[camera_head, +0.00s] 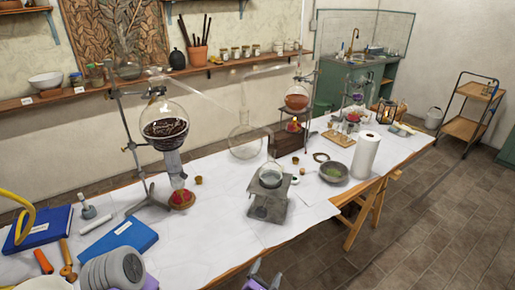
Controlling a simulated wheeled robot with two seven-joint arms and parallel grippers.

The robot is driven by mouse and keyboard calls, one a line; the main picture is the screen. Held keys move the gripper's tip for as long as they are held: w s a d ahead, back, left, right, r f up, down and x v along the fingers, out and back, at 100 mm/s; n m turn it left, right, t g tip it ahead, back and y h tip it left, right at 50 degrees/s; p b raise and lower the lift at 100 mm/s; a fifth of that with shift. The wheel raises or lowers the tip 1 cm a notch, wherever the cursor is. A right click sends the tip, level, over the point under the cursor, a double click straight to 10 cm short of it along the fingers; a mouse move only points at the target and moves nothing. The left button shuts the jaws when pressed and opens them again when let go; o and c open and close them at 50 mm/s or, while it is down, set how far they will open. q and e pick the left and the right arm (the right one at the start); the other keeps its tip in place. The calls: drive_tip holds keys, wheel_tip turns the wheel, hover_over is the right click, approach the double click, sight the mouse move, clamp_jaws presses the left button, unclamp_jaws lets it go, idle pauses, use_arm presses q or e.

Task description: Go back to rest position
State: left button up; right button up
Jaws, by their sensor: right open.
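My right gripper (264,282) shows only as purple-and-grey finger tips at the bottom edge, at the near side of the white-covered table (205,245). The tips are apart, with nothing seen between them. The rest of it is cut off by the frame. My left gripper cannot be made out.
A grey stand (268,208) with a glass vessel is near the table's front edge. A round flask (164,118) hangs on a metal stand at left. Blue books (122,240), a grey ribbed object (112,270) and a paper roll (366,155) are also there. Floor (430,235) at right is clear.

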drive_tip(key=s+d+f+m+g+y, duration=0.3)
drive_tip(key=s+d+f+m+g, duration=0.6)
drive_tip(key=s+f+m, duration=0.4)
drive_tip(key=s+a+r+m+g+y, duration=0.2)
drive_tip(key=s+m+g+y, duration=0.3)
drive_tip(key=s+m, duration=0.8)
drive_tip(key=m+y, duration=0.1)
drive_tip(key=m, duration=0.2)
drive_tip(key=shift+s+a+y, duration=0.3)
